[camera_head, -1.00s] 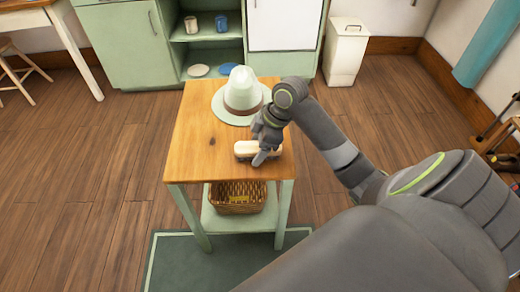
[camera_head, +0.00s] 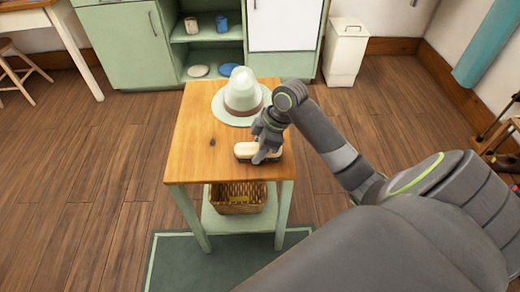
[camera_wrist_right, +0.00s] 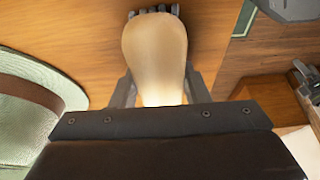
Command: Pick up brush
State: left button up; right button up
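The brush (camera_head: 244,150) has a pale cream top and a darker underside. It is at the right front of the small wooden-topped table (camera_head: 197,150). My right gripper (camera_head: 263,155) comes down over it from the right. In the right wrist view the brush (camera_wrist_right: 155,55) lies between the two fingers, which sit close against its sides. The gripper looks shut on the brush, at or just above the tabletop; I cannot tell if there is a gap below. My left gripper is out of view.
A pale green hat (camera_head: 242,92) with a brown band stands on the table just behind the brush. A wicker basket (camera_head: 238,198) is on the lower shelf. Green cabinets (camera_head: 125,45) and a white bin (camera_head: 345,52) are at the back. The table's left half is clear.

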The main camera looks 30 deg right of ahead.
jog(key=c, duration=0.4)
jog(key=shift+r, duration=0.55)
notch_tip(320, 180, up, 8)
jog(key=shift+f+p, duration=0.2)
jog(key=shift+p, duration=0.85)
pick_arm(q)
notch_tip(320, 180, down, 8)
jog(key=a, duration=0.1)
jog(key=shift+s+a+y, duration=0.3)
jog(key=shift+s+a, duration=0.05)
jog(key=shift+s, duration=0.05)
pick_arm(e)
jog(key=shift+r, duration=0.95)
